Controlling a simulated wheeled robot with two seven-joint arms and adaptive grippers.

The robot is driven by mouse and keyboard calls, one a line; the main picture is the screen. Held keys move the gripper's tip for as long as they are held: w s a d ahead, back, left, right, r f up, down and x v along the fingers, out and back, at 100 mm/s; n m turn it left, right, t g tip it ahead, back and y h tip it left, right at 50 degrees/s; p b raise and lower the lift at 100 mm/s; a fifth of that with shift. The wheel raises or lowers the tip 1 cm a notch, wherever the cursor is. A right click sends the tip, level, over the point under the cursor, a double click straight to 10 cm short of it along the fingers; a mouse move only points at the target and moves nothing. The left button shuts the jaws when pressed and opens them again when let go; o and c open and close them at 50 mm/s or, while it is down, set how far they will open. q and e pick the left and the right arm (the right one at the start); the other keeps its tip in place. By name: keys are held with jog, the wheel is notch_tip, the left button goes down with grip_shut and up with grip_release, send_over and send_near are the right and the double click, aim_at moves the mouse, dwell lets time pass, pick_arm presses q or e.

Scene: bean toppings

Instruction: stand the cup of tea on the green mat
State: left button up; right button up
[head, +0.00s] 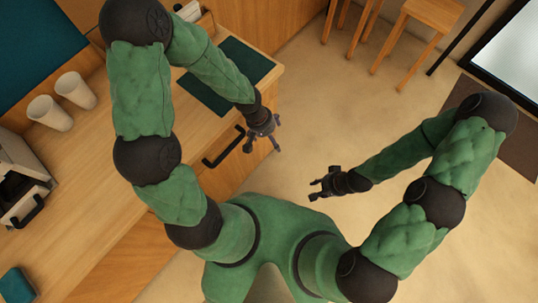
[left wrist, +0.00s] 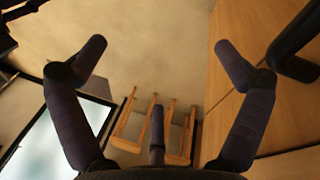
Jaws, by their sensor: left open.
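The dark green mat (head: 247,62) lies flat on the far end of the wooden counter, partly hidden behind my left forearm; no cup shows on its visible part. Two plain pale cups (head: 49,113) and (head: 75,90) stand side by side on the counter at the left. No tea is visible in them, and I cannot pick out a cup of tea. My left gripper (head: 263,139) is open and empty, off the counter's edge; its spread fingers (left wrist: 160,52) show in the left wrist view. My right gripper (head: 321,184) is open and empty over the floor.
A black cabinet handle (head: 222,148) juts out near my left gripper. A coffee-machine-like appliance (head: 22,180) stands at the left, with a teal item (head: 17,286) below it. Wooden stools (head: 418,25) stand at the back. The counter's middle (head: 95,190) is clear.

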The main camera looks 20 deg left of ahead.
pick_arm(q)
jog(key=s+d+f+h, duration=0.1)
jog(key=s+d+f, duration=0.1)
jog(key=s+f, duration=0.6)
notch_tip(320, 180, down, 4)
jog(key=shift+s+d+f+m, duration=0.1)
jog(key=shift+s+d+m, duration=0.05)
jog(key=shift+s+m, duration=0.25)
